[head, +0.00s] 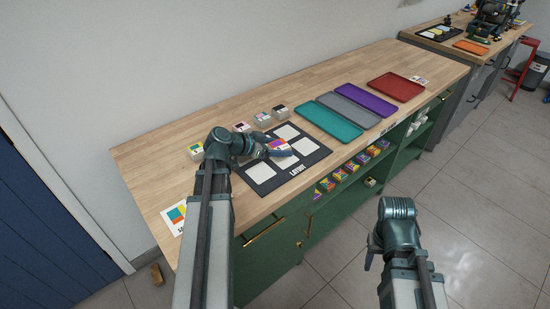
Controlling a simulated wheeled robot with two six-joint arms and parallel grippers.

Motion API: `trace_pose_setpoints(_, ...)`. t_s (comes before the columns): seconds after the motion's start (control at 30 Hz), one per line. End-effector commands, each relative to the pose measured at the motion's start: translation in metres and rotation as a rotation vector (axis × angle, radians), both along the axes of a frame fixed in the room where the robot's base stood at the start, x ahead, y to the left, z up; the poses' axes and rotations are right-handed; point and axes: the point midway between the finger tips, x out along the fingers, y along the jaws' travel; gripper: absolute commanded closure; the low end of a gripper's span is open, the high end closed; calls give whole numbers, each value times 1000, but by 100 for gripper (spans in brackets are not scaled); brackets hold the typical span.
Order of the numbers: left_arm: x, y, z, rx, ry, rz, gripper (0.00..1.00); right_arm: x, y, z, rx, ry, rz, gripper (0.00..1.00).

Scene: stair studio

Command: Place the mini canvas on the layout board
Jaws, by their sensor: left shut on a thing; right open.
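The layout board (300,172) is a dark panel with several white squares and the word LAYOUT, lying on the wooden counter. My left gripper (270,151) reaches over it and is shut on a small colourful mini canvas (279,145). The canvas is over the board's middle; whether it touches the board I cannot tell. The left wrist hides part of the board's left side. My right gripper (371,257) is away from the counter, low in front of the green cabinet, with its fingers hard to make out.
Small stacks of canvases (280,112) stand behind the board, and one stack (196,151) is left of it. A teal tray (326,122), grey tray (350,106), purple tray (367,99) and red tray (396,87) lie to the right. A colour-patterned card (176,214) lies near the left end.

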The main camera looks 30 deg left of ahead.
Motion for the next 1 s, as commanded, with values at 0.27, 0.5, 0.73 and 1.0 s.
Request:
trace_pose_setpoints(0.27,-54,69,-20,0,-3,128,85,0,0,-20,0,0,0,50)
trace_pose_setpoints(0.5,-63,80,-21,-1,-3,149,85,0,0,-22,0,0,0,50)
trace_pose_setpoints(0.73,-30,87,-25,0,-4,144,85,0,0,-25,0,0,0,50)
trace_pose_setpoints(1.0,40,98,-31,0,-3,145,85,0,0,-32,0,0,0,50)
